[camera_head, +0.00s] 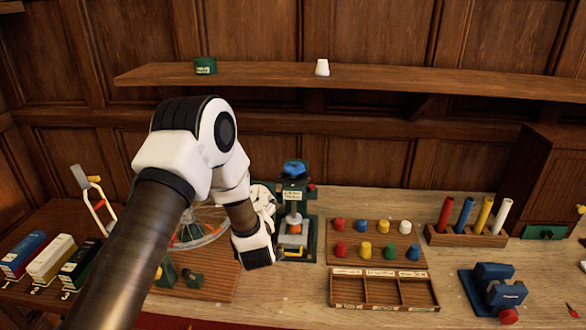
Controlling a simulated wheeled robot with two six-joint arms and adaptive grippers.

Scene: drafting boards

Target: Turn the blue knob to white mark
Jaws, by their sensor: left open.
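The blue knob (294,167) sits on top of a green upright device (294,205) with a small white label, near the middle of the table. A white mark is too small to make out. My left arm reaches in from the lower left and bends down beside the device. My right gripper is not in view.
Right of the device stands a wooden board (376,245) with several coloured knobs, above an empty tray (384,291). Farther right are a rack of coloured tubes (467,236) and a blue vise (494,288). A shelf (440,82) runs along the wall. Blocks (50,260) lie at left.

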